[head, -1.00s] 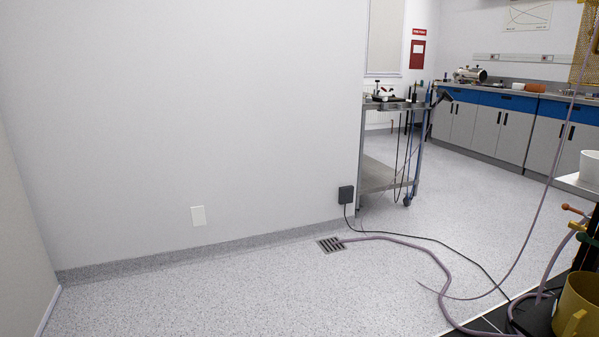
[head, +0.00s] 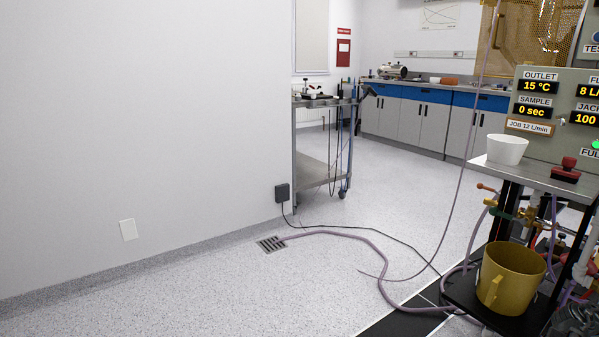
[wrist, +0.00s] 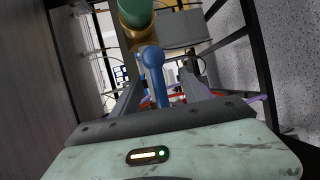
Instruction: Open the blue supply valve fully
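In the wrist view, a blue round-ended handle (wrist: 153,72) stands upright in the middle of the picture. I take it for the blue supply valve's handle. My gripper (wrist: 160,90) has a grey finger on each side of it, with gaps showing, so it looks open. I cannot tell how deep the handle sits between the fingers or whether they touch it. A green part (wrist: 138,12) with brass below it is just beyond, at the top. In the head view my gripper is out of sight, and I cannot make out the blue valve.
In the head view, a rig with a display panel (head: 558,110) stands at the right. It carries a white cup (head: 506,149), an orange-handled valve (head: 487,188) and a yellow mug (head: 509,279). A purple hose (head: 350,236) crosses the floor to a drain (head: 271,244). The left floor is clear.

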